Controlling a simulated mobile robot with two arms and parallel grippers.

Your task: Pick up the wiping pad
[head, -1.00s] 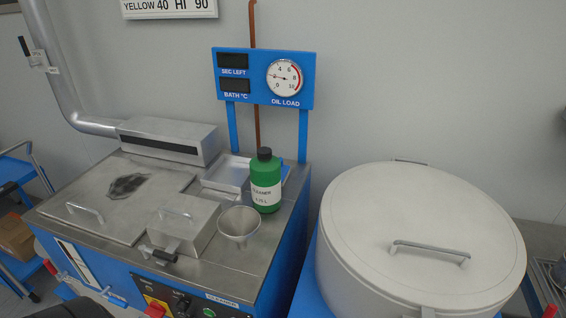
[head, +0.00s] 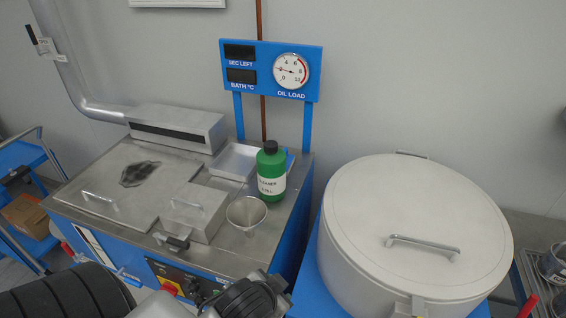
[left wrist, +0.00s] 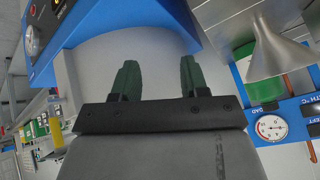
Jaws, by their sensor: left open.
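No wiping pad can be made out for certain. A small blue patch (head: 290,160) shows behind the green bottle (head: 271,172) in the head view, mostly hidden, and I cannot tell what it is. A dark stain (head: 140,173) lies on the steel lid of the washer. My left gripper (left wrist: 157,76) shows in the left wrist view with its two green fingers apart and nothing between them. In the head view my left arm crosses the bottom edge, and its fingers are out of frame. My right gripper is not in view.
A steel funnel (head: 246,212) stands in front of the bottle, beside a small steel box (head: 196,212). A shallow metal tray (head: 234,160) lies behind. A gauge panel (head: 270,70) rises at the back. A large lidded drum (head: 415,220) fills the right side.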

